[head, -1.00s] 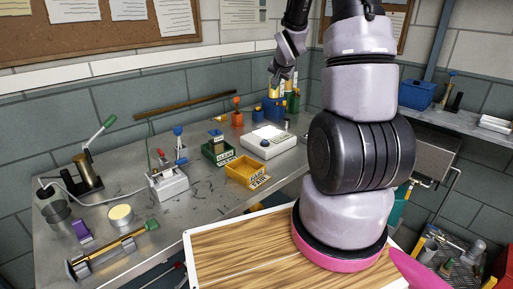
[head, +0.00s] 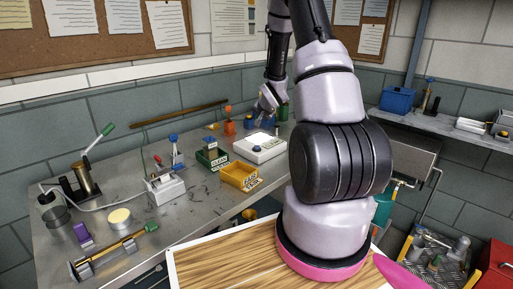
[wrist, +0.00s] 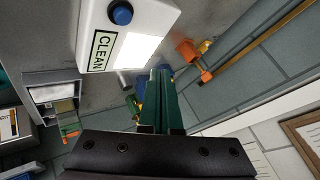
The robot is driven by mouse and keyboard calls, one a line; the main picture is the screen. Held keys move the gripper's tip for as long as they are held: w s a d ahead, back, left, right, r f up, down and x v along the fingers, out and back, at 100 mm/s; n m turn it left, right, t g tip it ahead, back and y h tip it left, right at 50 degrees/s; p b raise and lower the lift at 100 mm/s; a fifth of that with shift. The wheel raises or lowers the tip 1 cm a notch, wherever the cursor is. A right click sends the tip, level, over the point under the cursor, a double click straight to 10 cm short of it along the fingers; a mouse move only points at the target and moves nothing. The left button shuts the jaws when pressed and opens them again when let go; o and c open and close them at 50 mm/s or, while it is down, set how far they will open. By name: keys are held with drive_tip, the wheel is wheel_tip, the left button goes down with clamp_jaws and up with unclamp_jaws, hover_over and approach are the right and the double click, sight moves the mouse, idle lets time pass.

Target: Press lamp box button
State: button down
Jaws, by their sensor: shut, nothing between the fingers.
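The lamp box (head: 272,142) is a white box with a bright panel, toward the right back of the grey bench. Its round blue button (head: 257,149) is on the near part of its top. In the wrist view the lamp box (wrist: 151,18) is at the upper left, with the blue button (wrist: 121,12) near the top edge and a CLEAN label beside it. My gripper (head: 265,112) is above and behind the box in the head view. In the wrist view its dark green fingers (wrist: 162,72) are shut and empty, pointing to the right of the button and apart from it.
A yellow bin (head: 236,178) and a green bin (head: 205,160) stand left of the box. Orange (head: 229,127) and blue items are behind it. A white switch box (head: 165,188) and a brass lever device (head: 86,180) are further left.

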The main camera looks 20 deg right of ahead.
sight(257, 147)
drive_tip(key=shift+f, duration=4.2)
drive_tip(key=shift+f, duration=0.4)
drive_tip(key=shift+f, duration=0.5)
drive_tip(key=shift+r, duration=0.9)
drive_tip(key=shift+r, duration=2.5)
drive_tip(key=shift+r, duration=0.1)
